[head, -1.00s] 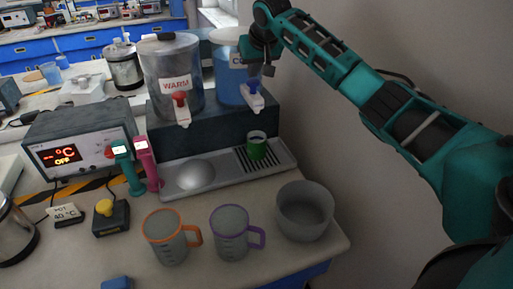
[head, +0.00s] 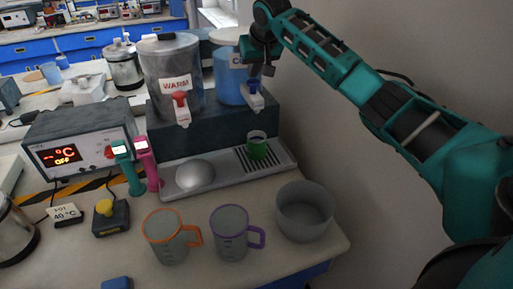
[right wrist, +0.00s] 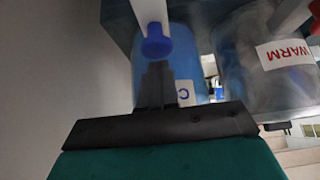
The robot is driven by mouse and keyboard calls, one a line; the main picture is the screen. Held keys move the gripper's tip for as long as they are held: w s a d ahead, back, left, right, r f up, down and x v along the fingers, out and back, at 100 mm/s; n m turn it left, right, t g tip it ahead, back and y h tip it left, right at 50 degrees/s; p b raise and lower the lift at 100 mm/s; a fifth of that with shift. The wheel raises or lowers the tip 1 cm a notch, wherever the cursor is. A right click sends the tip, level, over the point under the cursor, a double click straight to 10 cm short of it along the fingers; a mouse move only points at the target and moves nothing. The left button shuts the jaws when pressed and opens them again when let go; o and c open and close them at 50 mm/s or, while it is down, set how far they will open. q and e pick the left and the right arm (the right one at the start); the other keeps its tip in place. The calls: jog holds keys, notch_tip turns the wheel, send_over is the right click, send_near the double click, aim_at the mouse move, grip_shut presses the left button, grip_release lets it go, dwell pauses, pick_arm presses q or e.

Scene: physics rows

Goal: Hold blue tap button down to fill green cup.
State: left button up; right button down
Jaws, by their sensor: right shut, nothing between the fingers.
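The green cup (head: 257,146) stands upright on the drip tray grille (head: 266,160), below the tap of the blue cold container (head: 228,78). The blue tap button (head: 253,86) sits on top of that tap's white spout. My right gripper (head: 263,70) is shut and empty, just above the blue button. In the right wrist view the closed fingertips (right wrist: 158,70) point at the blue button (right wrist: 156,44). The fingertips look very close to it; I cannot tell whether they touch. The inside of the cup is too small to judge. My left gripper is not in view.
The warm container (head: 172,70) with a red tap button (head: 180,97) stands left of the cold one. Orange-handled (head: 166,236) and purple-handled (head: 230,232) jugs and a grey bowl (head: 304,212) stand in front. A heater box (head: 78,146) is at left.

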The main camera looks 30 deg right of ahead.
jog(key=shift+f, duration=0.2)
jog(key=shift+f, duration=0.9)
dwell(1.5)
dwell(4.7)
jog(key=shift+r, duration=2.55)
